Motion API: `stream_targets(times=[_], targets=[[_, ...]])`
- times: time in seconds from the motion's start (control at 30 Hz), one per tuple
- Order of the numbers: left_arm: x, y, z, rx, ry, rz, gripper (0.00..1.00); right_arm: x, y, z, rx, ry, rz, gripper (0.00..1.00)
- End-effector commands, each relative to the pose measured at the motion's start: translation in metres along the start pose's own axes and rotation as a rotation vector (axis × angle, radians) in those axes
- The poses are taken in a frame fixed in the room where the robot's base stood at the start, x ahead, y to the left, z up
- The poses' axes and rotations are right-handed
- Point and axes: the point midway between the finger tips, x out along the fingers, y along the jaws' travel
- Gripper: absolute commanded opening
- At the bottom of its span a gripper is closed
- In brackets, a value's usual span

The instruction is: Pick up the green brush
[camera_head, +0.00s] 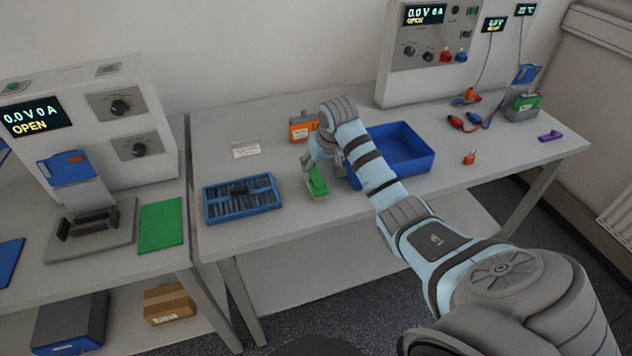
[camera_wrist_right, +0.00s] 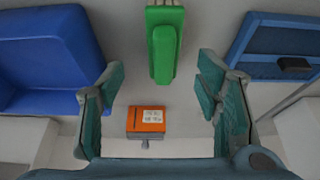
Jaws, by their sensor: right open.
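The green brush (camera_head: 318,182) stands on the table between the blue compartment tray and the blue bin. My left gripper is out of view.
The blue bin (camera_head: 420,165) is close to the right of my right gripper. The compartment tray (camera_head: 242,213) is to the left. An orange box (camera_head: 301,131) stands behind, beside a white label card (camera_head: 245,149). The table front is clear.

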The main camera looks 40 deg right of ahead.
Motion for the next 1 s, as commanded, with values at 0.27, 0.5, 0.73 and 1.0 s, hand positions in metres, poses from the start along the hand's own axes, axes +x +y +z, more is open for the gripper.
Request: stream_targets(times=[0.27, 0.5, 0.73, 1.0], targets=[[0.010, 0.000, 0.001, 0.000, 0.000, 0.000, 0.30, 0.047, -0.003, 0.000, 0.001, -0.002, -0.001, 0.58], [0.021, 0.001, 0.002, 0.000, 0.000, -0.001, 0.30, 0.085, -0.005, -0.003, -0.001, 0.001, 0.001, 0.58], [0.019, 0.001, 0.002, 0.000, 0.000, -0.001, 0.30, 0.084, -0.005, -0.004, -0.002, 0.002, 0.001, 0.50], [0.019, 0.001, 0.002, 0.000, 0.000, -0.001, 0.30, 0.083, -0.005, -0.003, -0.002, 0.001, 0.001, 0.07]])
